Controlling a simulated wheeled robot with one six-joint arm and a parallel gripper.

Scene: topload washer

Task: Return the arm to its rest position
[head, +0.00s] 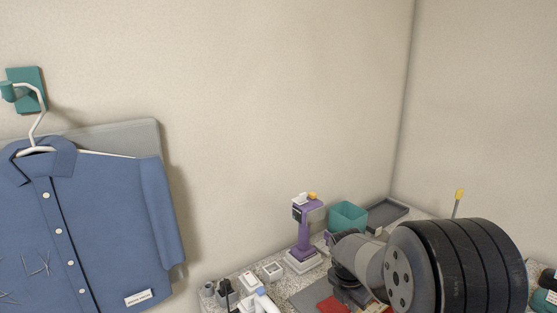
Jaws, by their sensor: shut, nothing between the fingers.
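My arm shows in the head view at the lower right, as a large dark ribbed joint and a grey link running left to a dark joint low over the counter (219,289). The arm looks folded close to my camera. I cannot make out my gripper's fingers; they are out of the picture or hidden behind the arm.
A blue shirt (105,225) hangs from a teal wall hook (25,91), with a grey panel (130,139) behind it. A purple stand (306,230), teal bin (347,216), dark tray (386,213) and red item (333,305) crowd the counter. The wall above is clear.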

